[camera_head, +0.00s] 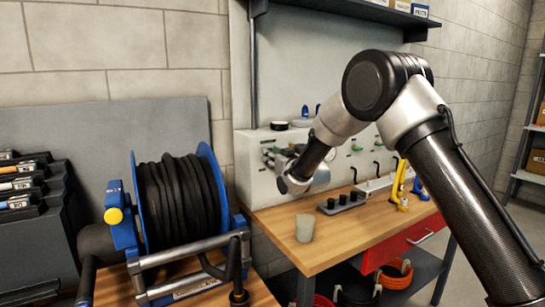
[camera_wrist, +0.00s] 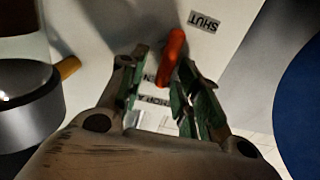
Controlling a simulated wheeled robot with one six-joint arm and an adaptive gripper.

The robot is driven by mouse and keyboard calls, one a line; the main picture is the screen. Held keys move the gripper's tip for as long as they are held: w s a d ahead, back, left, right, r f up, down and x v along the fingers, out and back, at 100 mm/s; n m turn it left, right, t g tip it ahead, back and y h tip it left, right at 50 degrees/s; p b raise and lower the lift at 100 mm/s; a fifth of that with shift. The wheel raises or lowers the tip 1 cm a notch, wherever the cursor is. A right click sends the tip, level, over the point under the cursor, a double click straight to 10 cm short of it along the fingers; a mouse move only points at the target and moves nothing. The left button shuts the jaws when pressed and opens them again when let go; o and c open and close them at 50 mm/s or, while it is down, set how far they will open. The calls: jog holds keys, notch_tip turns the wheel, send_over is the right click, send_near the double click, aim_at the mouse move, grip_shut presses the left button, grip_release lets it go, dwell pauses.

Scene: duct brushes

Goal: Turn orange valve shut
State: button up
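The orange valve handle (camera_wrist: 173,56) shows in the wrist view as a short bar in front of a pale panel. A SHUT label (camera_wrist: 205,22) is near its far end, and a partly hidden label, seemingly OPEN, is beside its lower left. My gripper (camera_wrist: 163,70) is open, with green-padded fingers apart. The handle lies between and beyond the fingertips, closer to the right finger; I cannot tell whether they touch. In the head view my gripper (camera_head: 271,154) is at the left part of the pale panel (camera_head: 256,184). The orange handle cannot be made out there.
A dark grey cylinder (camera_wrist: 28,105) with an orange-yellow tip is left of my gripper. The blue hose reel (camera_head: 215,190) stands left of the wooden bench (camera_head: 345,235). A grey cup (camera_head: 305,228) and a black block with pegs (camera_head: 342,203) are on the bench.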

grip_shut()
jog(key=shift+m, duration=0.3)
jog(key=m, duration=0.5)
jog(key=w+d+f+m, duration=0.1)
jog(key=m, duration=0.5)
jog(key=d+f+m, duration=0.1)
jog(key=m, duration=0.5)
jog(key=shift+w+d+f, duration=0.1)
jog(key=shift+w+f, duration=0.1)
jog(key=shift+f, duration=0.05)
jog(key=shift+m, duration=0.3)
dwell(0.4)
grip_release()
